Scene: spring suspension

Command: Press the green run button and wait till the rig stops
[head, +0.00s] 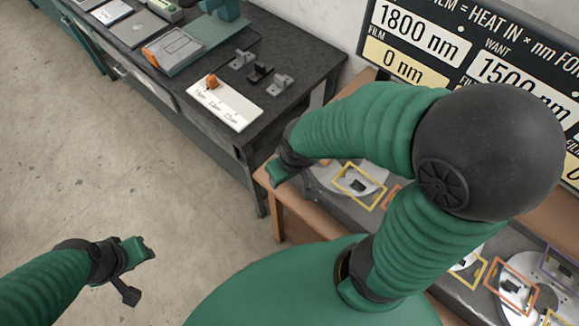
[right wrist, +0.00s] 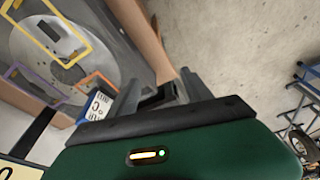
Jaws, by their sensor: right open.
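I cannot make out a green run button in either view. My right gripper (head: 275,172) is above the near-left edge of the wooden-edged bench, by the yellow-framed round plate (head: 350,180). In the right wrist view its fingers (right wrist: 158,90) are apart, with a dark shape between them that I cannot identify. My left gripper (head: 134,268) hangs over the bare floor at lower left, its two prongs apart and empty. My right arm hides much of the wooden-edged bench (head: 290,215).
A dark bench (head: 310,55) at upper left holds a white labelled plate (head: 235,107) with an orange piece, grey clamps (head: 280,84) and an orange-grey box (head: 172,50). A sign (head: 415,50) reads 1800 nm and 0 nm. More round plates (head: 520,285) lie at right. The left floor is clear.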

